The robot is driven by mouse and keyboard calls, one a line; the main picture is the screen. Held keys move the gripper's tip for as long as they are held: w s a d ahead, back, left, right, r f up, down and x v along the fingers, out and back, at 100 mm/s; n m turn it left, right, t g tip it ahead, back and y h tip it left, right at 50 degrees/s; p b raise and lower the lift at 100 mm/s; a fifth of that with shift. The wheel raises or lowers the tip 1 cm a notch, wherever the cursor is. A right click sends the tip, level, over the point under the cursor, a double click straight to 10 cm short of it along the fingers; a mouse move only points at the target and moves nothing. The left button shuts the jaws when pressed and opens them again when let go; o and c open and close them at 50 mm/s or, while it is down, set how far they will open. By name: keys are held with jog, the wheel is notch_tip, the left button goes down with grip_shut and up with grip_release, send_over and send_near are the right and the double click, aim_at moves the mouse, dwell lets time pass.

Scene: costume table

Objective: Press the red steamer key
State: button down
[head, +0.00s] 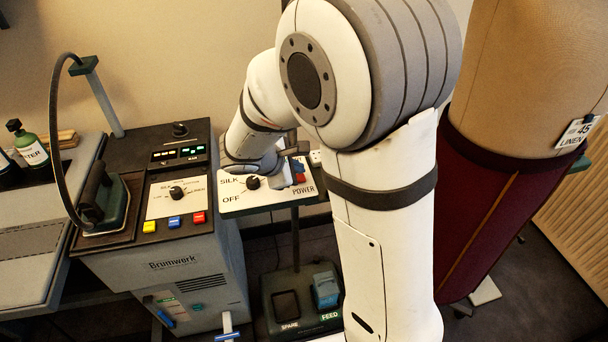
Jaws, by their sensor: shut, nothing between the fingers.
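The stand panel (235,204) carries a black dial, the words SILK, OFF and POWER, and a small red key (300,178) above POWER. My gripper (284,168) is shut and empty, just left of and above this red key. Whether it touches the key cannot be told, as my gripper and arm cover that part of the panel. A second red key (199,217) is on the Brumwerk machine (186,262), right of a yellow key (149,226) and a blue key (174,222). My gripper is well away from it.
An iron (106,203) with a hose rests on the Brumwerk machine's left side. A grey table (30,262) with bottles is at far left. The stand's base (284,328) holds a blue FEED piece (325,288). A dress form (520,80) with a LINEN tag stands at right.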

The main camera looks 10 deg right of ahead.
jog(key=shift+f, duration=0.2)
jog(key=shift+f+b, duration=0.25)
jog(key=shift+b, duration=0.3)
jog(key=shift+f, duration=0.2)
dwell(0.4)
jog(key=shift+r, duration=0.7)
jog(key=shift+p, duration=0.3)
notch_tip(320, 180, up, 6)
jog(key=p, duration=0.4)
